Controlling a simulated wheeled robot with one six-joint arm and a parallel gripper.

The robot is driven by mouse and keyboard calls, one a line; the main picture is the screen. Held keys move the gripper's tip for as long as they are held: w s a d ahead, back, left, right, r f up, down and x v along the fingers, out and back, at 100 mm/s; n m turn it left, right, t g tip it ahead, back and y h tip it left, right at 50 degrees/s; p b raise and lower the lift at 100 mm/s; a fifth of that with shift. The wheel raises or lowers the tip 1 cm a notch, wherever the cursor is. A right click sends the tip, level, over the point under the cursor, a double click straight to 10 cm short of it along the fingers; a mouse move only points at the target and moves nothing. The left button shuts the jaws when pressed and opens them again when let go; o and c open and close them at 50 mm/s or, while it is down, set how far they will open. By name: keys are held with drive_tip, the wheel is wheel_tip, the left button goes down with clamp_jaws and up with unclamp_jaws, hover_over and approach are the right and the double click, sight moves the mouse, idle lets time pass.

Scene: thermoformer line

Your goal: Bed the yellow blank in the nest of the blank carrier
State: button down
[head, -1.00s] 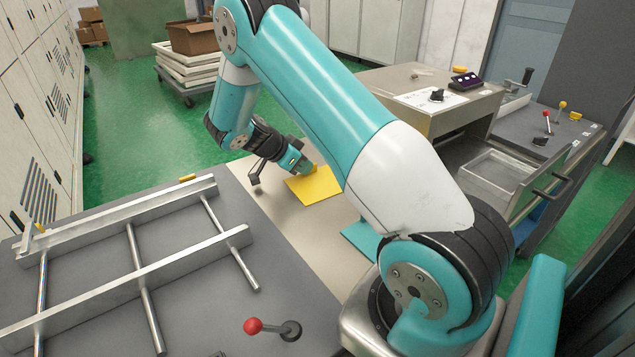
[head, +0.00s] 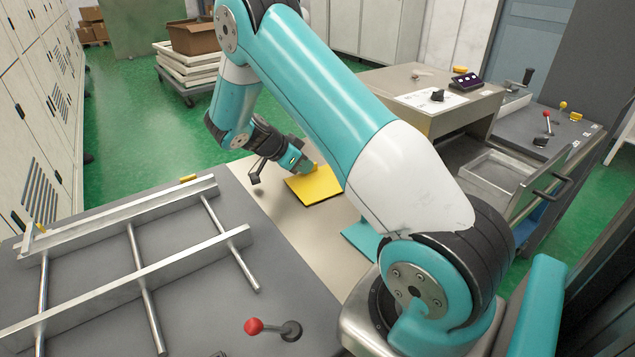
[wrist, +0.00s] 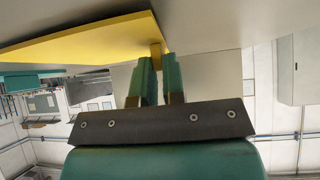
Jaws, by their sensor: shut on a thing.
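The yellow blank (head: 318,187) is a thin flat plate with a small raised tab, over the beige strip of the bench in the head view. My gripper (head: 307,167) is at its far edge, shut on the tab. A dark edge beneath the plate suggests it is slightly off the bench. In the wrist view the blank (wrist: 85,38) fills the upper left, and the two teal fingers of my gripper (wrist: 160,68) close on its yellow tab. A recessed metal tray (head: 497,172) at the right may be the blank carrier; I cannot tell for certain.
A metal rail frame (head: 140,262) lies on the grey bench at the left, with a red-knobbed lever (head: 254,326) near the front. A black-handled panel (head: 548,185) stands upright beside the recessed tray. A beige machine housing (head: 430,95) stands behind.

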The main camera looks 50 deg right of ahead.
drive_tip(key=shift+r+p, duration=1.45)
drive_tip(key=shift+r, duration=1.15)
